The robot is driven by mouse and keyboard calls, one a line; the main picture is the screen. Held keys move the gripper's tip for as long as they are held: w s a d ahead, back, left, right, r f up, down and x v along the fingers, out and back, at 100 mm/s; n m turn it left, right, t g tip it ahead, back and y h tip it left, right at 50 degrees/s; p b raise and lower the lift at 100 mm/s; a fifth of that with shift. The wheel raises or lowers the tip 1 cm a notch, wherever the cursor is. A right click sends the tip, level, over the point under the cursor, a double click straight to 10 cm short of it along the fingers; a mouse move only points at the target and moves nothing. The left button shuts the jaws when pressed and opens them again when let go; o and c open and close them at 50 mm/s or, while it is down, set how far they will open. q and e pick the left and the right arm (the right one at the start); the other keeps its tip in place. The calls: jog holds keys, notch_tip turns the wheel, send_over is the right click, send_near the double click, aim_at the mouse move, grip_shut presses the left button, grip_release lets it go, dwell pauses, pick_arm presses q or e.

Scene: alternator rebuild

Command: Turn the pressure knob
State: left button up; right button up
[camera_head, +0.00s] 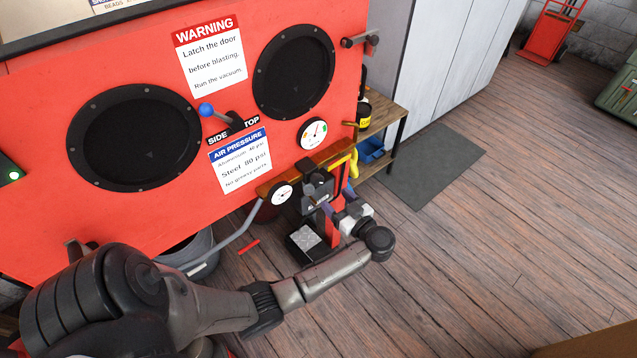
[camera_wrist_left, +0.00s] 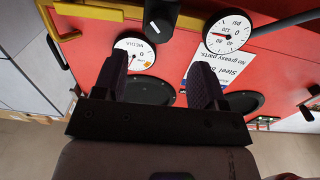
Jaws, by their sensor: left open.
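The pressure knob (camera_wrist_left: 160,18) is a black cylinder at the top of the left wrist view, between a white psi gauge (camera_wrist_left: 228,32) and a white media gauge (camera_wrist_left: 135,52). In the head view the dark regulator (camera_head: 316,184) sits beside the psi gauge (camera_head: 282,194), on the red cabinet's front, partly covered by my gripper. My left gripper (camera_wrist_left: 155,68) is open, with nothing between its fingers. The knob lies above the fingertips in the wrist view, and I see no contact. In the head view my left gripper (camera_head: 328,204) is close in front of the regulator.
The red blasting cabinet (camera_head: 60,220) has two black glove ports and a blue-tipped lever (camera_head: 207,110). A grey hose (camera_head: 235,238) runs to the psi gauge. A foot pedal (camera_head: 306,240) stands below. A wooden shelf (camera_head: 382,112) is to the right. Open floor lies at the right.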

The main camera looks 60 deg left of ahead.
aim_at(319, 183)
pick_arm(q)
jog(key=a, duration=0.3)
jog(key=a+b, duration=0.1)
jog(key=a, duration=0.1)
jog(key=s+a, duration=0.1)
jog(key=a, duration=0.2)
jog(key=shift+s+a+b, duration=0.1)
jog(key=shift+a+b, duration=0.25)
jog(key=shift+b, duration=0.05)
